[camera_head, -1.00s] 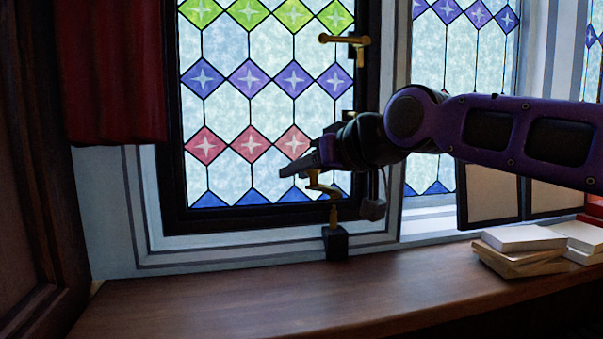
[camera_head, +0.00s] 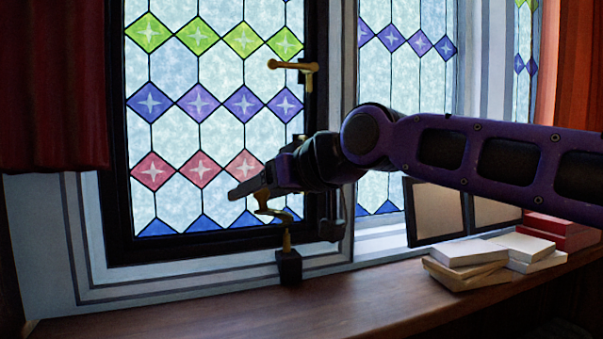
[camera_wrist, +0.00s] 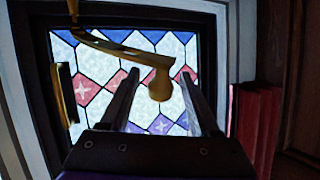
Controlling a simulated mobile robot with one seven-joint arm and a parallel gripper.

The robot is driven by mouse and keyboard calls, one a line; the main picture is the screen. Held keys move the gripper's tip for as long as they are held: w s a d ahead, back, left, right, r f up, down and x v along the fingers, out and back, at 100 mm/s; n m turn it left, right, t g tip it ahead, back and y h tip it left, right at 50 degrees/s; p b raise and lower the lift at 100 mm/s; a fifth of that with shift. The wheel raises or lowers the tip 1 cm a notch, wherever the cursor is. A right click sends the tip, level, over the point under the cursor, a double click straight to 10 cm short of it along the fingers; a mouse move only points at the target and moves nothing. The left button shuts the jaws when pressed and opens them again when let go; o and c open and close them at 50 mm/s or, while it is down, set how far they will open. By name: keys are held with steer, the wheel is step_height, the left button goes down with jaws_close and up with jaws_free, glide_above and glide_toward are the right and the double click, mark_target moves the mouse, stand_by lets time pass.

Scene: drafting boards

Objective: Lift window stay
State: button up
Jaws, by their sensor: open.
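The window stay (camera_head: 272,210) is a brass bar with a curled end, low on the dark window frame. It sits on a brass post above a black block (camera_head: 289,266) on the sill. In the wrist view the brass stay (camera_wrist: 115,46) runs from the upper left to a rounded end between my fingers. My gripper (camera_head: 238,191) is open just above the stay in the head view. In the wrist view my gripper (camera_wrist: 159,74) has a finger on each side of the rounded end, with visible gaps. Whether anything touches is unclear.
A leaded window (camera_head: 200,130) with coloured diamonds stands behind, with a brass handle (camera_head: 292,66) higher on its frame. The wooden sill (camera_head: 180,318) is bare at the left. Pale books (camera_head: 465,268) and red books (camera_head: 560,232) lie at the right. A red curtain (camera_head: 50,90) hangs left.

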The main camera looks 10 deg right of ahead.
steer(key=v, duration=1.5)
steer(key=shift+s, duration=0.3)
steer(key=shift+r, duration=0.1)
steer(key=s+d+f+m+g+h, duration=0.1)
steer(key=s+d+f+m+h, duration=0.1)
steer(key=f, duration=0.8)
steer(key=s+d+f+m+g+h, duration=0.2)
steer(key=s+f+h, duration=0.2)
steer(key=f, duration=0.7)
steer(key=s+d+f+m+g+h, duration=0.1)
steer(key=s+d+f+m+h, duration=0.1)
steer(key=f, duration=0.8)
steer(key=shift+s+f+g+h, duration=0.3)
steer(key=shift+s+h, duration=0.2)
steer(key=shift+s, duration=0.15)
